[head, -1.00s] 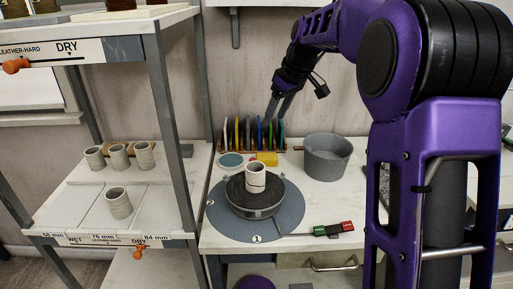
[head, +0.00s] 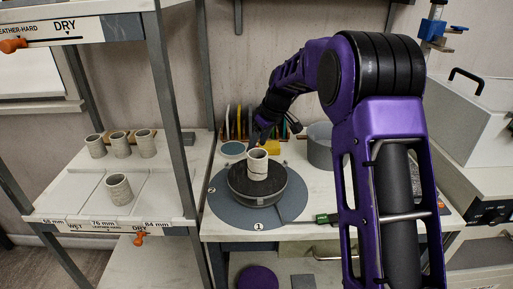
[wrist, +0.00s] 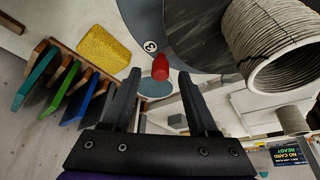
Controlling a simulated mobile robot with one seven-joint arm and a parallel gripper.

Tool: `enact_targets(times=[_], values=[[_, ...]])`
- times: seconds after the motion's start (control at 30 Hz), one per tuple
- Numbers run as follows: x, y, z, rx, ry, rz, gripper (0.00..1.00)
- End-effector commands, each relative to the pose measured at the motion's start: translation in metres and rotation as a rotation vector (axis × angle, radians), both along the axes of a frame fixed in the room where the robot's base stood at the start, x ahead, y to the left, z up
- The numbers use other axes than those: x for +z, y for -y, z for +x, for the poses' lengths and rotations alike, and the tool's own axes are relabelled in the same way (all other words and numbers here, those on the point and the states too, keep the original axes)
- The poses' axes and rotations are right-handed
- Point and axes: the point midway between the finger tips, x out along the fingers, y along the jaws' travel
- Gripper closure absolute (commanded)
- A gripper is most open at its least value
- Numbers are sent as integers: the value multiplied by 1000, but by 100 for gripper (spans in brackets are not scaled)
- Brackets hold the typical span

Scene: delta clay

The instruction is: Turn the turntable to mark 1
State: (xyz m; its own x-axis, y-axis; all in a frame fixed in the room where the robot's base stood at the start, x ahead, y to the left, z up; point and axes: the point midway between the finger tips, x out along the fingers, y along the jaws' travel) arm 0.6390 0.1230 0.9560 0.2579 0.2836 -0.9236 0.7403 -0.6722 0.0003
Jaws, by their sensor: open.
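The turntable (head: 240,187) is a dark round wheel with a pale ribbed cup (head: 257,168) standing on it. A grey round plate (head: 222,212) lies under it, with mark 1 (head: 258,226) at the front and mark 2 at the left. In the wrist view, mark 3 (wrist: 150,46) shows on the plate, beside a red peg (wrist: 160,67) at the dark wheel's edge (wrist: 195,35). My gripper (wrist: 157,90) is open, with the red peg just ahead, between the lines of its fingers. In the head view, my gripper (head: 256,137) is low behind the cup.
A rack of coloured tools (wrist: 60,90) and a yellow sponge (wrist: 103,48) are close to my gripper. A grey bucket (head: 320,147) stands to the right, partly behind my arm. Shelves with several cups (head: 120,189) stand at the left.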

Motion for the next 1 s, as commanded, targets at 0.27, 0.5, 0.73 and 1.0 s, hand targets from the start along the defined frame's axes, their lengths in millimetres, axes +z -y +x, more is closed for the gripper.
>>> enact_targets(times=[0.27,0.5,0.73,1.0], values=[[-15,-5,4,1,1,-1,40],[-15,-5,4,1,1,-1,46],[-15,-5,4,1,1,-1,87],[-15,-5,4,1,1,-1,100]])
